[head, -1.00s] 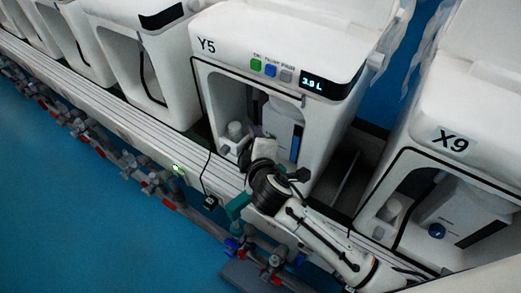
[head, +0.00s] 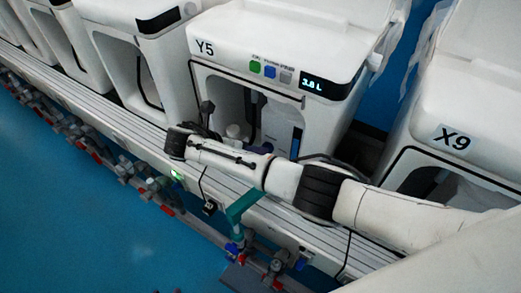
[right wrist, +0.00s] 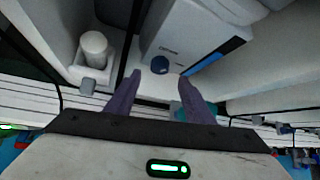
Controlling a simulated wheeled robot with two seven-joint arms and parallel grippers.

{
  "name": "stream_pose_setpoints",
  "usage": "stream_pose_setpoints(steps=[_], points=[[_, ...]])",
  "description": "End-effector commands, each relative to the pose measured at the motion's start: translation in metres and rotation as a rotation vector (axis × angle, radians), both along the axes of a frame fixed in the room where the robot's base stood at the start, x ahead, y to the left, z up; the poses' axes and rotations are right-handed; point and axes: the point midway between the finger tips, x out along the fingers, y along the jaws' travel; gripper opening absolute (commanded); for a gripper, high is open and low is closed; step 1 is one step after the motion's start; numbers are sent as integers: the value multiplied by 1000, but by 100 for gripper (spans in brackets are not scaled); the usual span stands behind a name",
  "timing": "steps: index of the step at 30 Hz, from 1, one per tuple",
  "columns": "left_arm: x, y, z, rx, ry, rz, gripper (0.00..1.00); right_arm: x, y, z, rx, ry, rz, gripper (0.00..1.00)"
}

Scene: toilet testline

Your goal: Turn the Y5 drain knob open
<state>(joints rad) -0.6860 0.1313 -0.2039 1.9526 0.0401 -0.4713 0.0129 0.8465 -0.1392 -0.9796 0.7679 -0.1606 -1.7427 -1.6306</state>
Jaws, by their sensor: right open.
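The Y5 unit (head: 243,68) stands at the middle of the head view, with its front bay open and a display on its top edge. In the right wrist view, a white container with a dark blue round knob (right wrist: 160,64) sits inside the bay. A small grey knob (right wrist: 86,86) is at the foot of a white cylinder (right wrist: 95,45) to its left. I cannot tell which is the drain knob. My right gripper (right wrist: 159,76) is open and empty; the blue knob shows between its purple fingertips, with contact unclear. My left gripper is not in view.
The X9 unit (head: 463,120) stands on the right, and more white units line the left. A white rail (head: 110,110) runs along their fronts, with red-handled valves (head: 275,270) and a teal part (head: 243,205) below. The blue floor (head: 70,220) is clear.

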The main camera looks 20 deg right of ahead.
Motion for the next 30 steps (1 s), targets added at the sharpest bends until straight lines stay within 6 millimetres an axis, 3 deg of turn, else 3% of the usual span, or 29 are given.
stream_pose_setpoints(steps=[3, 9, 22, 30], points=[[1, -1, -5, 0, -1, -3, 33, 6, -18, -19, -2, 1, -3, 48], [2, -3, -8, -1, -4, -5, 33, 15, -37, -38, 1, -1, -2, 48], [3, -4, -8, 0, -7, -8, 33, 18, -44, -44, 2, -2, 0, 48], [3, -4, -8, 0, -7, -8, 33, 18, -44, -44, 2, -2, 0, 7]])
